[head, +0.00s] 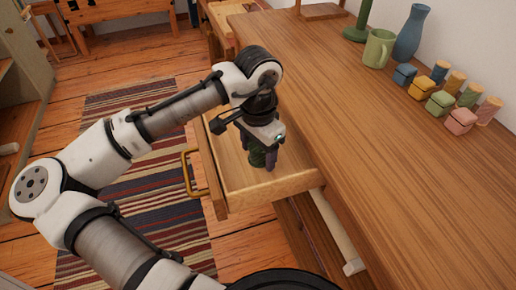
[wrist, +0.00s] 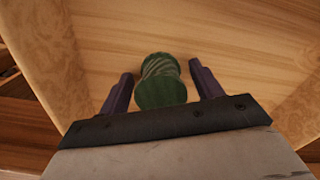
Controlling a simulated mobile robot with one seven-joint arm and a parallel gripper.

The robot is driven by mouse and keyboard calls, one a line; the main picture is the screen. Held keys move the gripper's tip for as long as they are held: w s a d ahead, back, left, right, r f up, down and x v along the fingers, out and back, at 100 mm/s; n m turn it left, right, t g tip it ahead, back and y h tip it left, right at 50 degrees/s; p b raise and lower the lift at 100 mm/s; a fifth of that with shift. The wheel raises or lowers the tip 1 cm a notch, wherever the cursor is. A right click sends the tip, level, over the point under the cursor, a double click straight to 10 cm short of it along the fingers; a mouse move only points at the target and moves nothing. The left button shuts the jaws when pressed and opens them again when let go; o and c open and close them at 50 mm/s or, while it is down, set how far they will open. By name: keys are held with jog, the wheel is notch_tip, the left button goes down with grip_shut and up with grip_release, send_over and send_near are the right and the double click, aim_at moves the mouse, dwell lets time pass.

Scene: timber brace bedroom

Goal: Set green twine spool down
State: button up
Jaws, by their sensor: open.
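The green twine spool (wrist: 161,80) stands inside the open drawer (wrist: 240,40) in the wrist view, between the two fingers of my gripper (wrist: 162,88). The fingers are spread, with a visible gap on each side of the spool. In the head view, my gripper (head: 264,160) points down into the drawer (head: 275,187), and the spool (head: 257,157) shows dark green, partly hidden by the gripper. The spool looks upright, resting on or very close to the drawer floor; its underside is hidden.
The wooden dresser top (head: 360,130) lies to the right. It holds a green mug (head: 379,49), a blue vase (head: 411,33), and several small coloured boxes and spools (head: 440,103). The drawer's brass handle (head: 188,175) faces left, above a striped rug (head: 130,110).

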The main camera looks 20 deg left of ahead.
jog(key=shift+r, duration=0.1)
notch_tip(320, 180, up, 12)
jog(key=p, duration=0.3)
jog(key=shift+r, duration=0.15)
jog(key=shift+w, duration=0.1)
